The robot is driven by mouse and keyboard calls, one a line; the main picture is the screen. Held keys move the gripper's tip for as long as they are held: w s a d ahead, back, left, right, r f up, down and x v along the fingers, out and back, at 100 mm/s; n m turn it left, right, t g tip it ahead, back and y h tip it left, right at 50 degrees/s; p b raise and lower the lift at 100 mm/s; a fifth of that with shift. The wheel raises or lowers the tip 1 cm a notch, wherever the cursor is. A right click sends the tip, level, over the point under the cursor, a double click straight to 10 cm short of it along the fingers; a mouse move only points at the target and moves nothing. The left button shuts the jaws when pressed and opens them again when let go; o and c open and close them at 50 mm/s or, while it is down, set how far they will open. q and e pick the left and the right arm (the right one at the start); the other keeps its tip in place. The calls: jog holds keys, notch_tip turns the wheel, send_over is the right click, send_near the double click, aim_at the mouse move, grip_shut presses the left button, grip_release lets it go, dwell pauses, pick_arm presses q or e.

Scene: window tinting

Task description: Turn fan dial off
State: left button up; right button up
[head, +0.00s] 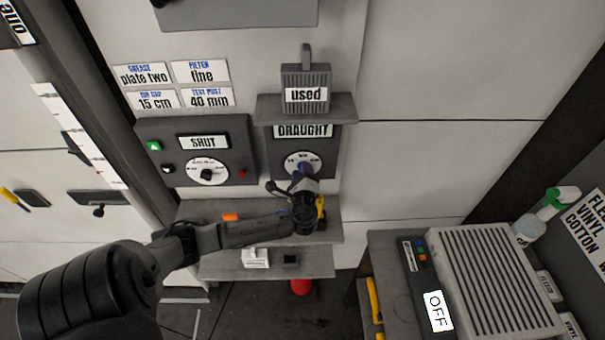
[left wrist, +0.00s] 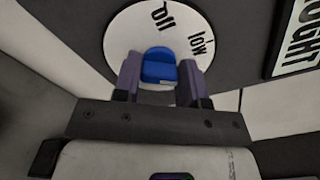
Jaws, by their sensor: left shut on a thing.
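The fan dial (head: 291,160) is a round white face on a dark panel labelled DRAUGHT (head: 303,131), below a small shelf. In the left wrist view the dial face (left wrist: 122,42) shows the word "low" and another short word that looks like "off". Its blue knob (left wrist: 158,66) sits between my left gripper's two fingers. My left gripper (head: 304,172) is shut on the knob, and it also shows in the left wrist view (left wrist: 160,78). In the head view the gripper hides most of the knob and the lower part of the dial. My right gripper is not in view.
A panel labelled SHUT (head: 203,142) with another dial (head: 207,172) is just left. A ribbed box labelled "used" (head: 305,96) stands on the shelf (head: 262,106) above. Shelves with small items lie below. A grey machine with an OFF label (head: 437,311) is at right.

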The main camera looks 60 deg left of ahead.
pick_arm(q)
jog(key=n+b, duration=0.4)
jog(key=n, duration=0.2)
jog(key=n+b, duration=0.5)
jog(key=n, duration=0.1)
jog(key=n+b, duration=0.4)
jog(key=n, duration=0.3)
jog(key=shift+f+b, duration=0.3)
jog(key=shift+f, duration=0.1)
jog(key=shift+w, duration=0.1)
jog(key=o, duration=0.9)
jog(key=shift+d, duration=0.15)
